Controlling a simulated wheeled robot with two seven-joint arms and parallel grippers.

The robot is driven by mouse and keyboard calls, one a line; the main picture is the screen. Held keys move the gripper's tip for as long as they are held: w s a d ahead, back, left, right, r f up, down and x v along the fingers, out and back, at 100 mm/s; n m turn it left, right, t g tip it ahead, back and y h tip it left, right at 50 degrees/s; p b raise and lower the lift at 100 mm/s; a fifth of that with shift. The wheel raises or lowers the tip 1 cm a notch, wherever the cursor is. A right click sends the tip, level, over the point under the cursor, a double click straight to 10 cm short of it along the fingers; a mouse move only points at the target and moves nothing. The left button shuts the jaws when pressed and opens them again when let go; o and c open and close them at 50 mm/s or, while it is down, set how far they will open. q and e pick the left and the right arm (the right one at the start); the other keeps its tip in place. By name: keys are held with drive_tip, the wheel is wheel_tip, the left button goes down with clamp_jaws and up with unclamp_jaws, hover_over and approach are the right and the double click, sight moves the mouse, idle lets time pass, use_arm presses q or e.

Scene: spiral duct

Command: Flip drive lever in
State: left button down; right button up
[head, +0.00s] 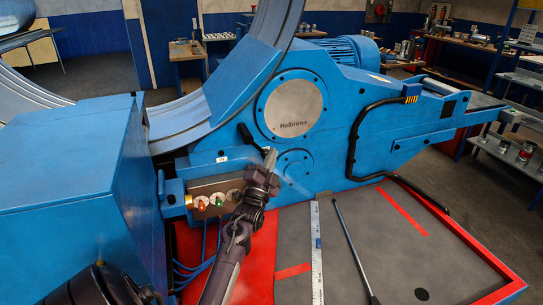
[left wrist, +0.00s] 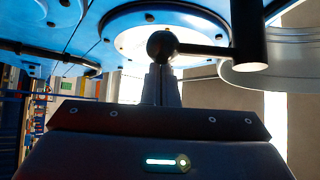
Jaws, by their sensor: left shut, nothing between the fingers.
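In the left wrist view the shut fingers (left wrist: 162,85) point at the lever's round black knob (left wrist: 162,46). My right gripper is not in view.
A steel ruler (head: 316,250) and a thin dark rod (head: 352,245) lie on the grey, red-edged platform (head: 400,250).

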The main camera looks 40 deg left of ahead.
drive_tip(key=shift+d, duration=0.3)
use_arm(q)
drive_tip(key=shift+f+h, duration=0.1)
drive_tip(key=shift+h, duration=0.2)
drive_tip(key=shift+s+f+m, duration=0.15)
drive_tip(key=shift+m, duration=0.35)
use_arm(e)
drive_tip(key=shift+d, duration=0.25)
